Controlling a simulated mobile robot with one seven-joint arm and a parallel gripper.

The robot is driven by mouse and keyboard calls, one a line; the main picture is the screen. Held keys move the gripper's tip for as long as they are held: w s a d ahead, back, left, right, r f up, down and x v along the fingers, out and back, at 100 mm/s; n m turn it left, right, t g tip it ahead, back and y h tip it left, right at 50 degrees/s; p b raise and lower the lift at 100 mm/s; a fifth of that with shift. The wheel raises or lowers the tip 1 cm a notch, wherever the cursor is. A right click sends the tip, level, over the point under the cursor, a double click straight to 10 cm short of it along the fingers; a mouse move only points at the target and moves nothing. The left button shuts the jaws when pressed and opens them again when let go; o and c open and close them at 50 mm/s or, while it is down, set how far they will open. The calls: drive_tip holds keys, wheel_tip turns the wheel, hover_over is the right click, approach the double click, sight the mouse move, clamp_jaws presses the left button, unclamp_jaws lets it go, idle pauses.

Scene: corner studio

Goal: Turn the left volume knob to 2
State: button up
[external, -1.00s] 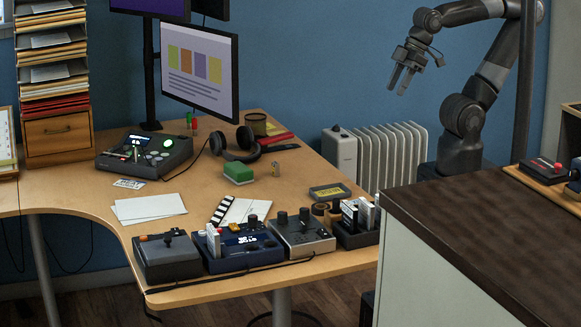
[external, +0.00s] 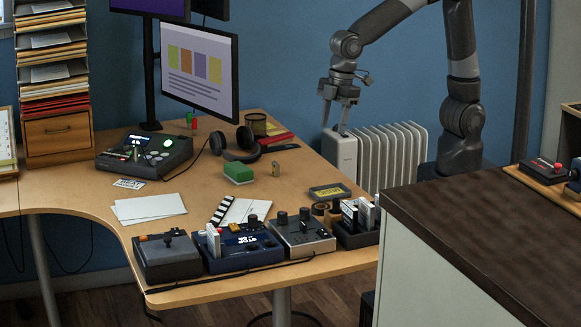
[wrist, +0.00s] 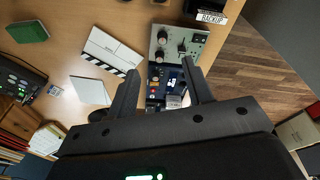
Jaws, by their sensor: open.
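A light grey box with dark knobs (external: 303,238) stands near the front right of the wooden desk. Two round knobs, a left one (external: 282,217) and a right one (external: 304,214), stand up from its back part. The wrist view shows the same box (wrist: 195,33) at top centre, beyond my fingers. Any numbers or pointer marks on the knobs are too small to read. My gripper (external: 335,122) is open and empty, fingers pointing down, in the air behind and right of the desk, in front of the radiator. In the wrist view its fingers (wrist: 160,80) are spread apart.
A blue device with a screen (external: 268,257) stands left of the grey box, with a dark joystick box (external: 165,262) beyond. A dark holder (external: 356,240) is close on its right. The dark counter (external: 470,225) rises at right. Clapperboard (external: 220,211) and papers lie behind.

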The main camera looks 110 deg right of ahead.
sight(305, 209)
drive_tip(key=w+f, duration=0.3)
drive_tip(key=f, duration=0.4)
drive_tip(key=w+a+f+n+g, duration=0.1)
drive_tip(key=w+f, duration=0.1)
drive_tip(key=f, duration=0.6)
drive_tip(key=w+f+n, duration=0.1)
drive_tip(key=w+f, duration=0.2)
drive_tip(key=f, duration=0.4)
drive_tip(key=shift+w+a+f+g, duration=0.2)
drive_tip(key=shift+w+f+g, duration=0.15)
drive_tip(key=shift+g, duration=0.05)
drive_tip(key=shift+c, duration=0.6)
drive_tip(key=c, duration=0.9)
drive_tip(key=shift+m, duration=3.3)
